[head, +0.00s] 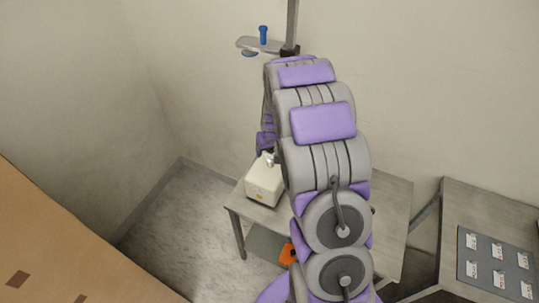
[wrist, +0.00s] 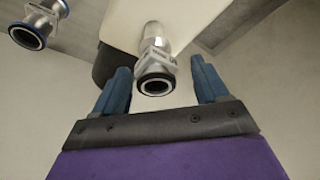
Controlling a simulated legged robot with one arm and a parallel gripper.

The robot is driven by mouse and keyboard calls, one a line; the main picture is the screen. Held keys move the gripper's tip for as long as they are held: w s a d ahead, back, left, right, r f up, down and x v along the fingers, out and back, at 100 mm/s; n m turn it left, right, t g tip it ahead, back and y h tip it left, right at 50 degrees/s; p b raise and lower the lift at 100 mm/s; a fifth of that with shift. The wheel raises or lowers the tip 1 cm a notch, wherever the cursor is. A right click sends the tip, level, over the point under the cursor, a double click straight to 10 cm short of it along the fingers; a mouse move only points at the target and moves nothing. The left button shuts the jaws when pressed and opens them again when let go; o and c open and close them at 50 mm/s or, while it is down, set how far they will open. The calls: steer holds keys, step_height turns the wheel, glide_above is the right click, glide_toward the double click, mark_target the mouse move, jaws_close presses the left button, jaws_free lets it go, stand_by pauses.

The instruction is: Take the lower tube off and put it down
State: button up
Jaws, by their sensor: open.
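In the wrist view, a short silvery metal tube (wrist: 156,72) with a dark-ringed open end projects from a cream body (wrist: 185,18). My gripper (wrist: 160,65) is open, with one blue finger on each side of this tube and a visible gap to both. A second metal tube end (wrist: 34,28) with a blue ring is at the upper left, apart from the fingers. In the head view, a small metal fitting (head: 269,158) shows above the cream box (head: 265,184); my arm hides my gripper's fingers there.
The box stands on a grey table (head: 388,215). Above, a bracket (head: 274,46) on a post carries a blue-topped piece (head: 263,35). An orange item (head: 288,254) is below the table. At right, a second table holds a grey board (head: 496,262) with several labels. Floor at left is clear.

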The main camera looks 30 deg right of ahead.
steer(key=shift+w+f, duration=0.2)
steer(key=shift+f, duration=0.5)
steer(key=shift+w+d+f, duration=0.1)
steer(key=shift+d+f, duration=0.05)
steer(key=shift+d, duration=0.2)
steer(key=shift+a, duration=0.15)
steer(key=c, duration=1.1)
